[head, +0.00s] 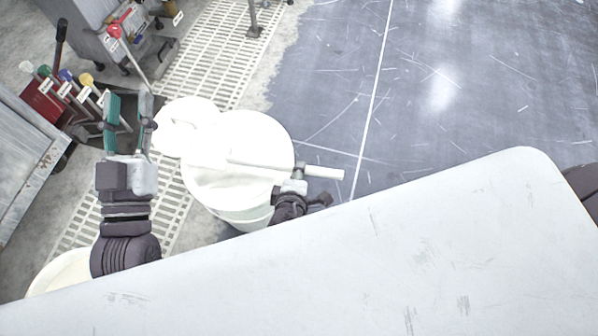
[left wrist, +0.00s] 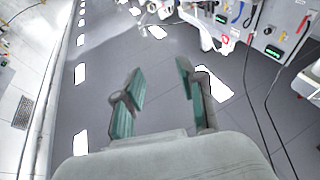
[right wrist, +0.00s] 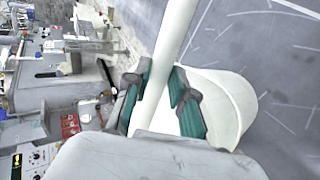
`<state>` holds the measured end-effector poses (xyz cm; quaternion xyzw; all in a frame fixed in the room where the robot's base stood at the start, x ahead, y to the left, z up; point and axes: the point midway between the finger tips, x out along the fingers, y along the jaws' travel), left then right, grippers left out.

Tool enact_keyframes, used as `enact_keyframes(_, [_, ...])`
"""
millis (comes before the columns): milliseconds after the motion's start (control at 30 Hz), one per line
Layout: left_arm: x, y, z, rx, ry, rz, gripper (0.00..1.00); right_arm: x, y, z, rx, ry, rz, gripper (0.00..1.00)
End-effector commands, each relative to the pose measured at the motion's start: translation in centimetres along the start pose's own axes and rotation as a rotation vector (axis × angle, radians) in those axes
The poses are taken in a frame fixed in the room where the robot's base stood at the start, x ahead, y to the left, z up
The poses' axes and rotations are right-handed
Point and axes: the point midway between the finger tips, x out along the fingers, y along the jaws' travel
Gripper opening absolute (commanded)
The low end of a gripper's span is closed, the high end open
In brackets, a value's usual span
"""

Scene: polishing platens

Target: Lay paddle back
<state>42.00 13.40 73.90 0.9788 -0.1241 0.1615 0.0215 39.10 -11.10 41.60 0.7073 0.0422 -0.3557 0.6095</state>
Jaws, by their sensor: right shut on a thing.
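The paddle (head: 325,173) is a pale rod. My right gripper (head: 298,178) is shut on it at the right rim of a white bucket (head: 238,215). The rod runs left over the bucket's white top, where its far end blends into the white. In the right wrist view the paddle (right wrist: 176,30) passes between the green-padded fingers of the right gripper (right wrist: 158,95), with the bucket (right wrist: 235,95) behind it. My left gripper (head: 128,115) is open and empty, left of the buckets; it also shows open in the left wrist view (left wrist: 160,90).
A second white container (head: 180,115) stands behind the bucket, and another (head: 65,272) is at the lower left. Colour-knobbed handles in a red rack (head: 42,105) and a red-knobbed rod (head: 116,32) are near my left gripper. The grey floor (head: 450,100) at right is clear.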

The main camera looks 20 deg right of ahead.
Motion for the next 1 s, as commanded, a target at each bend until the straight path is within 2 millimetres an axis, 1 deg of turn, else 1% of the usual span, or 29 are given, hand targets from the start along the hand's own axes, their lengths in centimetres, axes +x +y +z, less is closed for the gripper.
enact_keyframes(400, [-0.5,0.6,-4.0,-0.010,0.252,0.012,0.40,1.0,-1.4,0.0,0.001,0.000,0.001,0.00])
enact_keyframes(600, [-1.0,0.7,-5.6,-0.014,0.348,0.016,0.40,1.4,-1.9,-0.1,0.002,0.001,0.002,0.00])
enact_keyframes(800, [-1.3,0.8,-6.3,-0.016,0.395,0.018,0.40,1.5,-2.2,-0.1,0.001,0.000,0.002,0.00])
enact_keyframes(1000, [-1.3,0.8,-6.5,-0.017,0.403,0.018,0.40,1.5,-2.2,-0.1,0.001,0.000,0.002,0.00])
